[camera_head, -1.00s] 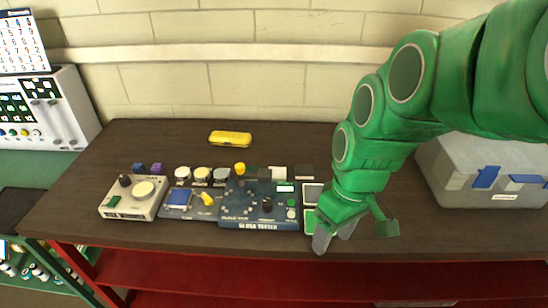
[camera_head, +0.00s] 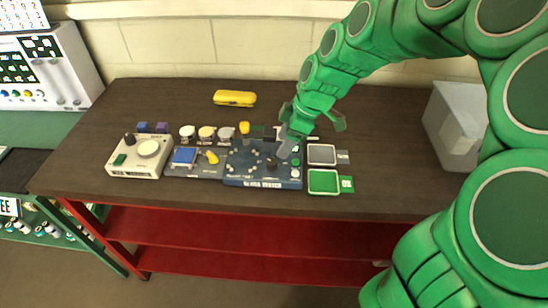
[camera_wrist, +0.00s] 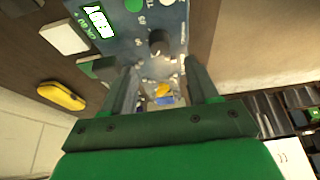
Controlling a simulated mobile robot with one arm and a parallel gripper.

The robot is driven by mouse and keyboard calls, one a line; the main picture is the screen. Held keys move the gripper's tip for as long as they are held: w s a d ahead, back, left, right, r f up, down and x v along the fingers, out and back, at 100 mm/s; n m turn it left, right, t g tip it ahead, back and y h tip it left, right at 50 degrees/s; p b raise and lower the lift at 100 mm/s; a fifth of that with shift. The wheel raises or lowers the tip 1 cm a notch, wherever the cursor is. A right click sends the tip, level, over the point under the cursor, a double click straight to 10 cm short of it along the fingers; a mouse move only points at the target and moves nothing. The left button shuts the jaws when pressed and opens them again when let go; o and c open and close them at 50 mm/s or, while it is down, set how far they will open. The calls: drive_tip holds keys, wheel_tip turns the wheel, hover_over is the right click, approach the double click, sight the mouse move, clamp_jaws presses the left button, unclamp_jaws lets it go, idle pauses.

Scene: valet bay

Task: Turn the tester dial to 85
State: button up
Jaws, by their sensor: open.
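The tester (camera_head: 240,168) is a blue box on the dark bench, with its name along the front edge. Its black dial (camera_head: 271,163) sits right of the panel's middle, and also shows in the wrist view (camera_wrist: 158,42) with printed marks around it. The number it points at is too small to read. My gripper (camera_head: 289,152) is over the tester's right part, just behind and right of the dial. In the wrist view, the gripper (camera_wrist: 160,88) has its two fingers apart with nothing gripped; the dial lies beyond their tips. My fingers hide part of the panel's upper right.
A cream device (camera_head: 122,167) and a parts tray (camera_head: 209,172) stand left of the tester. A grey tray (camera_head: 321,154) and a green tray (camera_head: 324,181) lie to its right. A yellow case (camera_head: 235,98) is behind. The bench is clear farther right.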

sight(272, 161)
drive_tip(key=shift+x, duration=3.85)
drive_tip(key=c, duration=1)
